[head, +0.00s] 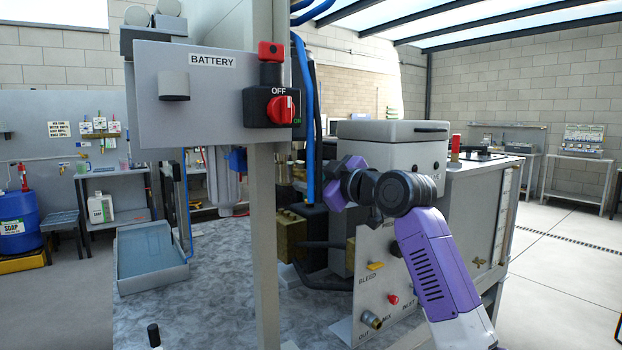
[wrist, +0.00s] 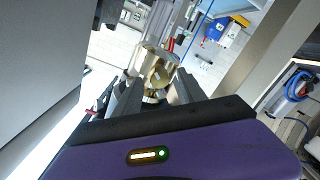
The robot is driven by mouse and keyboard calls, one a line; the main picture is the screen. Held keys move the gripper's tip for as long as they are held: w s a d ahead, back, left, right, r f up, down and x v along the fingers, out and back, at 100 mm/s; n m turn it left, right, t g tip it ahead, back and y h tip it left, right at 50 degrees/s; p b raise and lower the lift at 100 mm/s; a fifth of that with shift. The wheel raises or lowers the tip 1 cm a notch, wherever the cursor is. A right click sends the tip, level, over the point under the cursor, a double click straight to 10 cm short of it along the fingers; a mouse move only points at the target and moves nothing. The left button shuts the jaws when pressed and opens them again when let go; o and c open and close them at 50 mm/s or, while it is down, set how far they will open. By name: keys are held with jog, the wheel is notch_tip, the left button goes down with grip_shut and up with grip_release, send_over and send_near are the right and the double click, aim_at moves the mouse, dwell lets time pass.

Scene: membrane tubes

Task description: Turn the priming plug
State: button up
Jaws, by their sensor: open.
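A brass, shiny, rounded fitting (wrist: 160,66), which looks like the priming plug, shows in the wrist view just ahead of my gripper and between the lines of its fingers. My gripper (wrist: 157,80) is open, with one grey finger on each side of the fitting's near end. I cannot tell whether either finger touches it. In the head view my arm's wrist links hide the gripper and the plug, in front of the grey machine (head: 376,150) with the box-shaped top.
A grey post carries the battery box (head: 218,90), its red switch (head: 281,108) at OFF, left of my arm. Blue and black hoses (head: 303,110) hang beside it. The front panel has a yellow BLEED lever (head: 375,266) and a red button (head: 393,299). A blue-grey tray (head: 150,258) sits left.

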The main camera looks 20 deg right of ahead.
jog(key=v, duration=0.7)
jog(key=shift+s, duration=0.2)
jog(key=shift+d, duration=0.1)
